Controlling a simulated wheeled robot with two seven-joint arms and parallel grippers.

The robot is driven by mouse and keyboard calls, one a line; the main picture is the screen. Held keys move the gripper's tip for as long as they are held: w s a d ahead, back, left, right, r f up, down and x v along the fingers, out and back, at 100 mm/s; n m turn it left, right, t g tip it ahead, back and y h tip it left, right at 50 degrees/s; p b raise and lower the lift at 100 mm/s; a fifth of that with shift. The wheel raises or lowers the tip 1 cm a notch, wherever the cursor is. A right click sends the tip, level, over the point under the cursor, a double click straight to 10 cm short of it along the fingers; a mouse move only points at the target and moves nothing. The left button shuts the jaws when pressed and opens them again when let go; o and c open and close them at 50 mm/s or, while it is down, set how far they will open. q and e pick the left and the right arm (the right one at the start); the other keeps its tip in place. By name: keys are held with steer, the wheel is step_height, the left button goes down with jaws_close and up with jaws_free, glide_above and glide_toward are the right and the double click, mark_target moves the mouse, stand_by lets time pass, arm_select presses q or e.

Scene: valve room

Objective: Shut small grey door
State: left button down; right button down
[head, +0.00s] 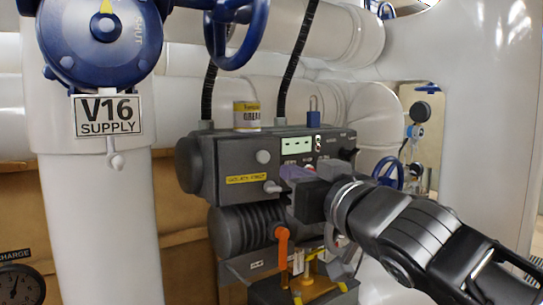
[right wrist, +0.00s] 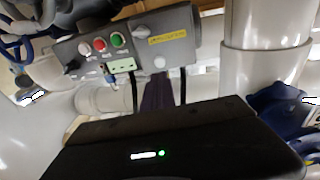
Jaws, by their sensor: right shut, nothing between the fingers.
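My right gripper (head: 291,173) reaches in from the right in the head view, its fingers shut and empty at the front of a dark grey control box (head: 225,160). In the right wrist view its dark fingers (right wrist: 158,88) point at the same box (right wrist: 150,35); I cannot tell whether they touch it. My gripper and forearm hide part of the box's lower right. My left gripper is not in view.
An orange lever (head: 282,247) hangs below the box. A can (head: 247,115) and a blue padlock (head: 313,111) are on top. A white V16 pipe (head: 105,220) stands left, with a blue handwheel (head: 235,35) above. White pipework (head: 480,110) bounds the right.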

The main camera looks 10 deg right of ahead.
mark_target(265, 158)
steer(key=p+x, duration=0.1)
steer(key=x, duration=0.7)
steer(key=shift+w, duration=0.3)
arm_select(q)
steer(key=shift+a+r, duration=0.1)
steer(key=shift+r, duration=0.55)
